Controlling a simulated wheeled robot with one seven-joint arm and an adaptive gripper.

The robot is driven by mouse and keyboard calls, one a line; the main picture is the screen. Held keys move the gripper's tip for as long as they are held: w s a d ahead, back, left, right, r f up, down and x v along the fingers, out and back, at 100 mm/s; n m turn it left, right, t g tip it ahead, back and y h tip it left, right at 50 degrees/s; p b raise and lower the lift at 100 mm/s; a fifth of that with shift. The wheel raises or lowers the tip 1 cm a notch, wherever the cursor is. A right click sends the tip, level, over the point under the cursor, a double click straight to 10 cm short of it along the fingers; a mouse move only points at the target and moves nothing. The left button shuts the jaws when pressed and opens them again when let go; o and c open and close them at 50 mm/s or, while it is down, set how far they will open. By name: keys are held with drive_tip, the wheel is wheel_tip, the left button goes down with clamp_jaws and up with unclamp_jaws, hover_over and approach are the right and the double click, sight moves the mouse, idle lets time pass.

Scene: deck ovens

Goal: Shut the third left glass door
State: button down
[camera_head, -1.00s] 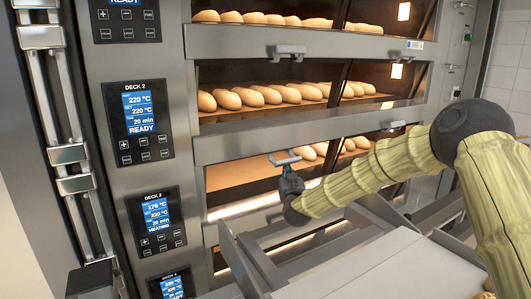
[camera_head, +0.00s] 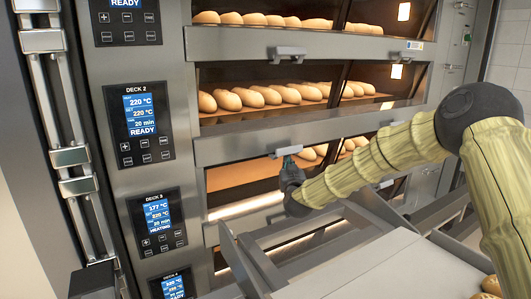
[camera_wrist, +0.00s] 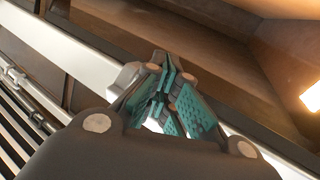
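The third deck's left glass door sits beside the third display (camera_head: 157,222). Its grey handle (camera_head: 287,151) lines up with the crossbar (camera_head: 230,150) at the top of the opening. Whether the door is fully shut, I cannot tell. My gripper (camera_head: 289,162) is just under the handle, with its teal fingers pointing up at it. In the wrist view my gripper (camera_wrist: 165,92) has its teal pads close together in front of the pale crossbar (camera_wrist: 60,45). A pale handle part (camera_wrist: 124,80) shows beside the fingers. Whether they grip it is hidden.
The deck above has its own handle (camera_head: 287,52) and holds loaves (camera_head: 265,94). More loaves (camera_head: 307,153) show inside the third deck. A pale loading surface (camera_head: 365,268) with metal side rails stands in front, below my arm.

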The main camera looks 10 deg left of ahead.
drive_tip(key=f+b+v, duration=0.1)
drive_tip(key=v, duration=0.6)
idle(0.4)
drive_tip(key=shift+w, duration=0.1)
idle(0.7)
